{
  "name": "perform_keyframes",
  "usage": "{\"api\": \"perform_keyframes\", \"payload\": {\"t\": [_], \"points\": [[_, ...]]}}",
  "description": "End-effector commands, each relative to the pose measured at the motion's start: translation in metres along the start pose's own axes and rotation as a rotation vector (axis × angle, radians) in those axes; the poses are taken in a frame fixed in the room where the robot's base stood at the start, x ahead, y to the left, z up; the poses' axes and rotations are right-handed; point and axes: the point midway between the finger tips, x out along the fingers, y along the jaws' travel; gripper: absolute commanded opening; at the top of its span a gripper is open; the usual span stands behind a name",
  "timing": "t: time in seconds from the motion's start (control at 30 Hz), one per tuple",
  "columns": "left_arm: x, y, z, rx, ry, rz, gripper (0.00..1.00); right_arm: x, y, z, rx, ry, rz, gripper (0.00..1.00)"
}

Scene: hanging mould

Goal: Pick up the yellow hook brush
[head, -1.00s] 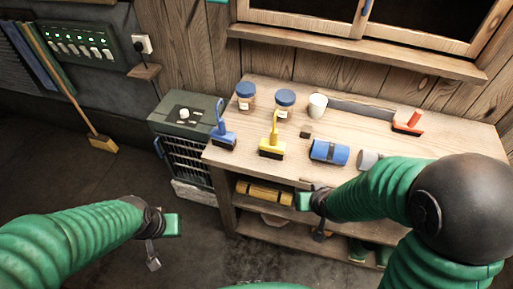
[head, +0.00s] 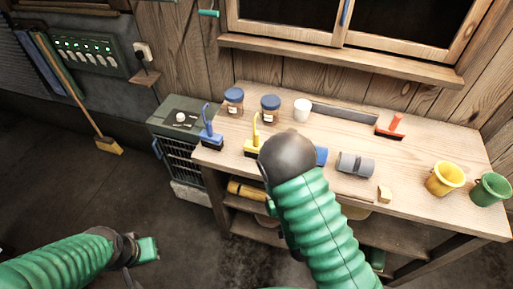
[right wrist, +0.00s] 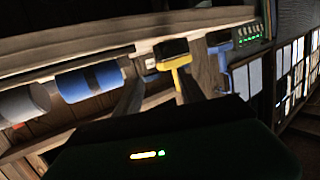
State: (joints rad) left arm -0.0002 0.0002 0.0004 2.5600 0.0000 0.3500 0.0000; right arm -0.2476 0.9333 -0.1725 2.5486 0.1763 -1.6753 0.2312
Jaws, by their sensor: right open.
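The yellow hook brush (head: 254,140) stands on the workbench near its left end, its dark bristle block down and its hook handle up. My right arm's dark joint covers its right lower edge in the head view. In the right wrist view the brush (right wrist: 180,72) appears upside down, apart from the dark gripper housing (right wrist: 150,140). My right gripper (head: 268,204) is open and mostly hidden behind my forearm, near the bench's front edge. My left gripper (head: 148,250) is low at the left, away from the bench; its jaw opening is unclear.
A blue hook brush (head: 209,135) stands left of the yellow one. Two jars (head: 270,108), a white cup (head: 302,110), a blue cylinder (head: 321,156), and a grey cylinder (head: 355,163) are nearby. A red brush (head: 391,127) and yellow bucket (head: 444,178) stand farther right.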

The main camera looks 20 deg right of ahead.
Motion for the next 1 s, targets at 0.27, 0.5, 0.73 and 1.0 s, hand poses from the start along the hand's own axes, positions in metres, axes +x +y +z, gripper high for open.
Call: {"api": "perform_keyframes", "payload": {"t": [0.27,0.5,0.73,1.0], "points": [[0.007,0.000,0.001,0.000,0.001,0.000,0.00,-0.019,-0.014,-0.014,-0.043,0.197,-0.075,0.47],[0.058,0.000,0.014,-0.001,0.000,0.000,0.00,0.011,-0.015,-0.013,-0.038,0.206,-0.075,0.47],[0.038,0.000,0.009,0.000,0.001,0.000,0.00,0.068,-0.019,-0.037,-0.041,0.199,-0.075,0.47],[0.032,0.000,0.007,0.000,0.000,0.000,0.00,0.103,-0.023,-0.043,-0.041,0.197,-0.075,0.47]]}}
